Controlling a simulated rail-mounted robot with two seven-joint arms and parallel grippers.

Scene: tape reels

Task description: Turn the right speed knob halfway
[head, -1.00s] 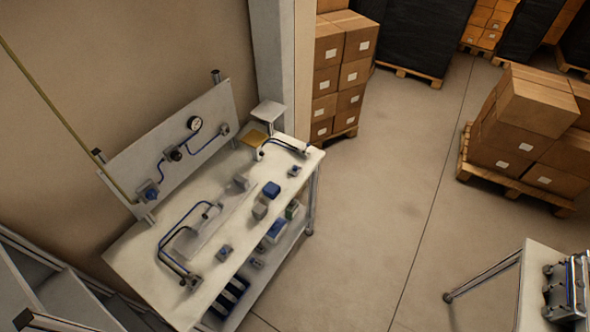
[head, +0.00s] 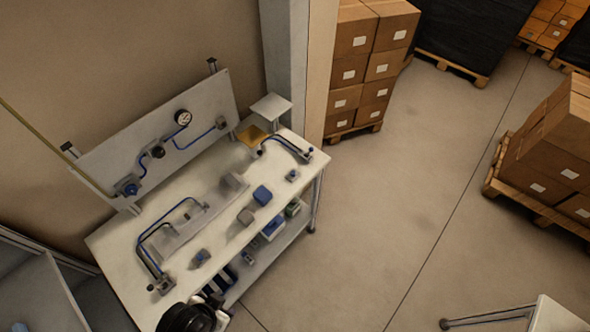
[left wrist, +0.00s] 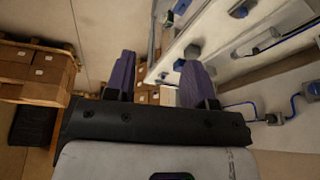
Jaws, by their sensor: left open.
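Small grey blocks with blue knob-like tops stand on the white workbench (head: 112,240): one at the near edge (head: 200,257) and one at the far right end (head: 292,174). The upright panel behind has a blue knob (head: 128,187) at its left and a dark round fitting (head: 156,152) mid-panel. I cannot tell which is the right speed knob. My left gripper (head: 208,302) is at the bench's near edge, partly cut off by the frame. In the left wrist view its purple fingers (left wrist: 158,82) are apart with nothing between them. My right gripper is not in view.
The panel has a round gauge (head: 183,118) and blue pipes. Stacked cartons (head: 362,70) stand behind, more on a pallet at right. The floor (head: 390,210) between is clear.

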